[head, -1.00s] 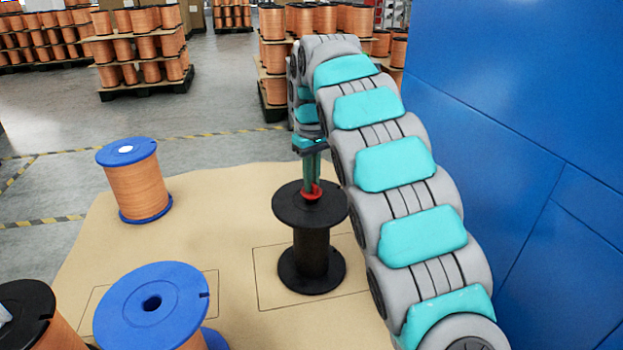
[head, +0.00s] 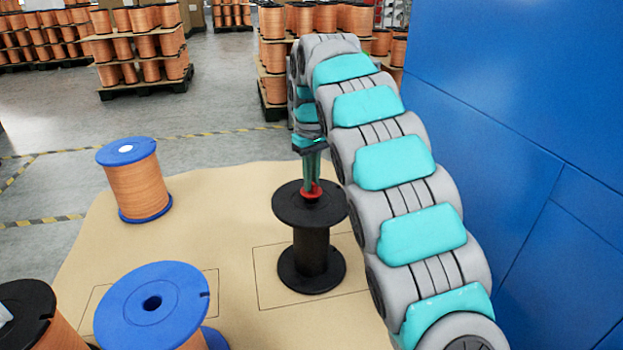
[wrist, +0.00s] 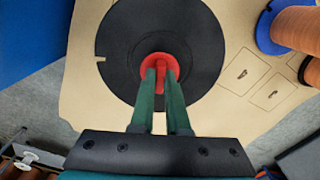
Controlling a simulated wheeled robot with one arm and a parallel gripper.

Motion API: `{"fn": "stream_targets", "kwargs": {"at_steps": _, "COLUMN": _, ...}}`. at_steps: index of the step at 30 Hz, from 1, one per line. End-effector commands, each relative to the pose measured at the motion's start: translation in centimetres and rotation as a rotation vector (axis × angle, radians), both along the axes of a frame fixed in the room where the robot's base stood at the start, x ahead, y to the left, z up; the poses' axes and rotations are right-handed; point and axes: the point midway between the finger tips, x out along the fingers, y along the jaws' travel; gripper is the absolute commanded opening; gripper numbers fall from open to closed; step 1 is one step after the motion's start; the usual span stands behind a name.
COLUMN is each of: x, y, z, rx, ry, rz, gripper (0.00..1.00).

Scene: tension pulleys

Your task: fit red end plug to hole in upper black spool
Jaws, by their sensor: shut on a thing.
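The red end plug (head: 312,192) is at the centre of the upper face of the black spool (head: 310,243), which stands upright on the tan board. My gripper (head: 312,182) points down from above with its fingers shut on the plug. In the wrist view the plug (wrist: 159,68) shows between the green fingertips (wrist: 161,78), over the middle of the black spool's round flange (wrist: 200,35). The plug covers the hole, so I cannot tell how deep it sits.
A copper spool with blue flanges (head: 137,182) stands at the left of the tan board (head: 215,225). A blue-topped spool (head: 125,310) and a black-topped spool (head: 25,315) stand at the front left. A blue wall (head: 520,130) rises at the right, beside my arm.

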Motion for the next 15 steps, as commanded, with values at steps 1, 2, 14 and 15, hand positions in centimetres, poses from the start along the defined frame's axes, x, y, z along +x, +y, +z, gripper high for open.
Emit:
{"fn": "stream_targets", "kwargs": {"at_steps": 1, "x": 0.0, "y": 0.0, "z": 0.0, "rx": 0.000, "ry": 0.000, "rz": 0.000, "gripper": 0.00}}
{"fn": "stream_targets", "kwargs": {"at_steps": 2, "x": 0.0, "y": 0.0, "z": 0.0, "rx": 0.000, "ry": 0.000, "rz": 0.000, "gripper": 0.00}}
{"fn": "stream_targets", "kwargs": {"at_steps": 14, "x": 0.0, "y": 0.0, "z": -1.0, "rx": 0.000, "ry": 0.001, "rz": 0.000, "gripper": 0.00}}
{"fn": "stream_targets", "kwargs": {"at_steps": 15, "x": 0.0, "y": 0.0, "z": -1.1, "rx": 0.000, "ry": 0.001, "rz": 0.000, "gripper": 0.00}}
